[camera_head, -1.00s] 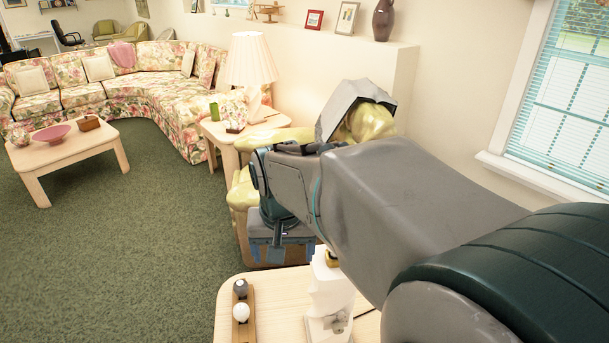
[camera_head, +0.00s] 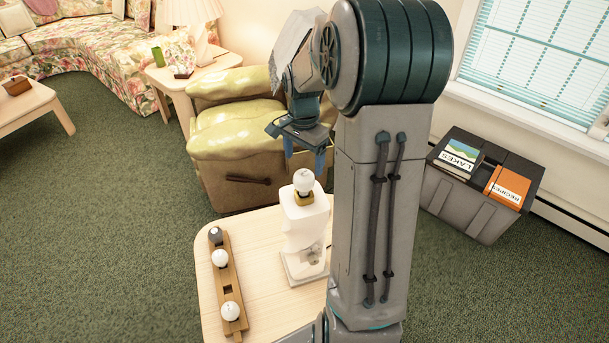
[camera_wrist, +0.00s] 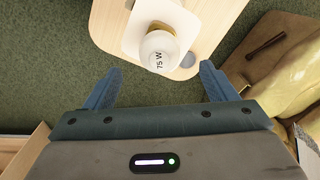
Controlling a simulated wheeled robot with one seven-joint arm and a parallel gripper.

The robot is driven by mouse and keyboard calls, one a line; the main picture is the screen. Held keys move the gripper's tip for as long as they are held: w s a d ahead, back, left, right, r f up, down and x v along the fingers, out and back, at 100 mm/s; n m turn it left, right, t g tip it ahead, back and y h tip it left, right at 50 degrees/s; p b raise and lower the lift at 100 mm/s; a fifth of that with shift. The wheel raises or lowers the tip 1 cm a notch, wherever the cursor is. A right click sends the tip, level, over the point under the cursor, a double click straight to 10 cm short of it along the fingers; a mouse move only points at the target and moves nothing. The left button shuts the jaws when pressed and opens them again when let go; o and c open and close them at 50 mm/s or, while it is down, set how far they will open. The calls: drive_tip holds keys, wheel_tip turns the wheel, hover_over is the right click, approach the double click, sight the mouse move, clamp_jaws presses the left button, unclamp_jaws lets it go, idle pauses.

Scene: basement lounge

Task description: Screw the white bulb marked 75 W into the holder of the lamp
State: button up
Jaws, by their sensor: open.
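The white lamp base (camera_head: 306,240) stands upright on the light wooden table (camera_head: 262,292). A white bulb (camera_head: 303,181) sits upright in its brass holder (camera_head: 304,198); how far it is screwed in cannot be told. In the wrist view the bulb (camera_wrist: 158,50) shows "75 W", with the lamp's white base (camera_wrist: 133,38) below it. My gripper (camera_head: 304,158) is open and empty just above the bulb. In the wrist view the bulb lies ahead of the gap between the blue fingers of my gripper (camera_wrist: 159,84), apart from both.
A wooden rack (camera_head: 226,277) left of the lamp holds a dark bulb (camera_head: 215,235) and two white bulbs (camera_head: 220,258). An armchair (camera_head: 225,145) stands behind the table. A grey bin (camera_head: 455,203) with books is at right. Carpet at left is clear.

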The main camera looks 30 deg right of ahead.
sight(304, 184)
wheel_tip(304, 184, down, 10)
drive_tip(key=shift+r+p, duration=0.1)
drive_tip(key=shift+p, duration=0.55)
drive_tip(key=c, duration=1)
